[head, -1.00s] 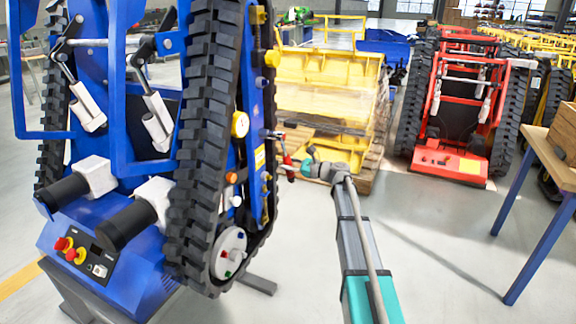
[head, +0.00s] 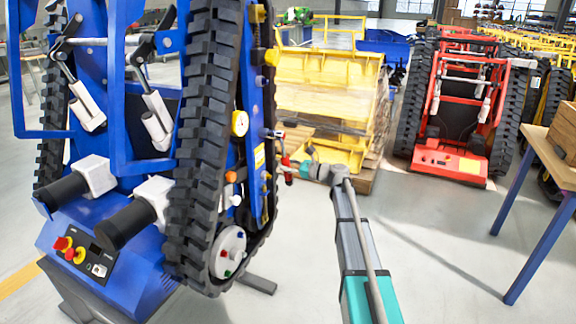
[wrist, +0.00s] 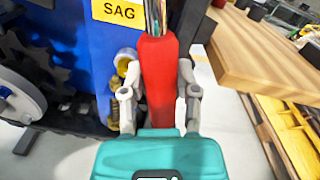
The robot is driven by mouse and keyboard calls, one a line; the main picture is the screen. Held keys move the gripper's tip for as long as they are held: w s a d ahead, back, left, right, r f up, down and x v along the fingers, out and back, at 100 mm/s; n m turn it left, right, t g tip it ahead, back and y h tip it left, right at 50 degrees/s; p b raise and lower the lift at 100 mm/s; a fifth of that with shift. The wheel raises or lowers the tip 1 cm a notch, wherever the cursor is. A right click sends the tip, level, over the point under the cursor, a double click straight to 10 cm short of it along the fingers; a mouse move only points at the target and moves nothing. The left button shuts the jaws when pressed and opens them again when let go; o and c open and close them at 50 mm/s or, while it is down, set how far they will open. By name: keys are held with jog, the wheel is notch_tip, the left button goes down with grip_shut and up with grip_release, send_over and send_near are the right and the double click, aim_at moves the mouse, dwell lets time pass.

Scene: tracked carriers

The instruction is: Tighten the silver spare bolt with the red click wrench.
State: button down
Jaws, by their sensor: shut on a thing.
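The red click wrench (head: 287,172) hangs at the right side of the blue tracked carrier (head: 262,158). My gripper (head: 300,169) reaches it from the right. In the wrist view my gripper (wrist: 160,98) is shut around the red handle (wrist: 160,60), one finger on each side. The handle stands roughly upright there, close in front of the blue panel with a yellow SAG label (wrist: 119,11). A small silver part (head: 276,134) sticks out from the panel above the handle. I cannot tell whether it is the silver spare bolt, the wrench head, or both together.
Yellow, white, red and orange fittings line the carrier's side panel, with a white gauge (head: 240,123). A yellow machine (head: 325,85) on a pallet and a red tracked carrier (head: 450,165) stand behind. A wooden table (head: 548,150) is at the right. Open floor lies between.

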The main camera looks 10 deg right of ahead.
jog(key=shift+s, duration=0.15)
jog(key=shift+s+a+f+m, duration=0.1)
jog(key=shift+s+a+m, duration=0.3)
jog(key=shift+m, duration=0.2)
dwell(0.4)
jog(key=shift+w+d+n, duration=0.2)
jog(key=shift+n, duration=0.1)
dwell(0.6)
jog(key=shift+d, duration=0.1)
jog(key=shift+v, duration=1.7)
